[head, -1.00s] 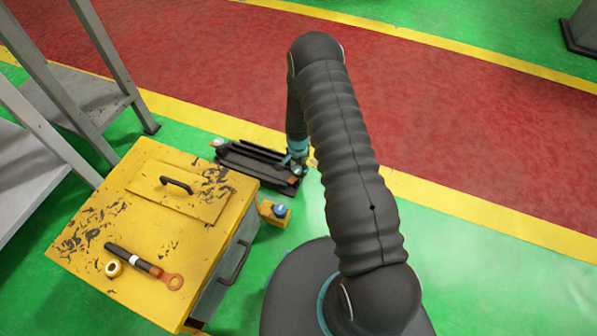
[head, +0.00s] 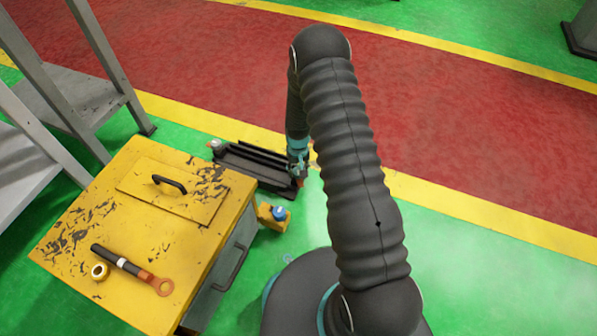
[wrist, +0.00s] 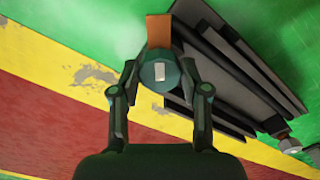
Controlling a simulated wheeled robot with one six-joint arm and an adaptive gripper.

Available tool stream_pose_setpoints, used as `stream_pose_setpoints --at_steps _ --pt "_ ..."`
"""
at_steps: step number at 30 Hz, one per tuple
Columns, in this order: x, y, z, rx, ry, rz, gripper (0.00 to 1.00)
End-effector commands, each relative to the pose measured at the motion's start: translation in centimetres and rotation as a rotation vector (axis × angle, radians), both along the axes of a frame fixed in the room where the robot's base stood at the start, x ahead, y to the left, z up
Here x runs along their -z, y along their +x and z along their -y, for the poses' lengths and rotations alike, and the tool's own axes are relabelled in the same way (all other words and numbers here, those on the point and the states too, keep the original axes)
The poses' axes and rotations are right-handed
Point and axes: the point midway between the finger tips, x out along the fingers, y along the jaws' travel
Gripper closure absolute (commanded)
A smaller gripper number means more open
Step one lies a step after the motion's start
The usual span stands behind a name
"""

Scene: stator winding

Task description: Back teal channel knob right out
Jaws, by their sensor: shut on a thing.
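A teal knob (wrist: 158,80) with a white mark shows in the wrist view, in front of an orange block (wrist: 160,30). My gripper (wrist: 160,70) has a finger on each side of the knob and is shut on it. Beside it lies a dark fixture (wrist: 225,75) with long parallel channels. In the head view the dark channel fixture (head: 250,163) lies on the floor behind the yellow cabinet. My gripper (head: 298,168) is at its right end, small and partly hidden by my arm. The knob cannot be made out there.
The yellow cabinet (head: 150,205) stands at left, carrying a dark-handled tool (head: 125,262) and a tape roll (head: 100,271). A small yellow block with a blue button (head: 279,213) sits by its right side. Grey shelving (head: 90,95) stands at far left.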

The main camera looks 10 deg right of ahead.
Motion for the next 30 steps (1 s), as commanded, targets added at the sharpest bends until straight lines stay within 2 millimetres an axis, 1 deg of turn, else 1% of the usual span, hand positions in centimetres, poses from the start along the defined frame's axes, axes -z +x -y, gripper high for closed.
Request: stream_pose_setpoints --at_steps 1,18,24,30 --pt "0.53 -0.37 -0.01 -0.042 0.000 -0.008 0.89" --pt "0.42 -0.34 -0.02 -0.573 0.001 -0.008 0.90" --pt "0.40 -0.37 -0.03 -0.722 0.002 -0.008 0.89" --pt "0.38 -0.38 -0.05 -0.826 0.003 -0.008 0.90"
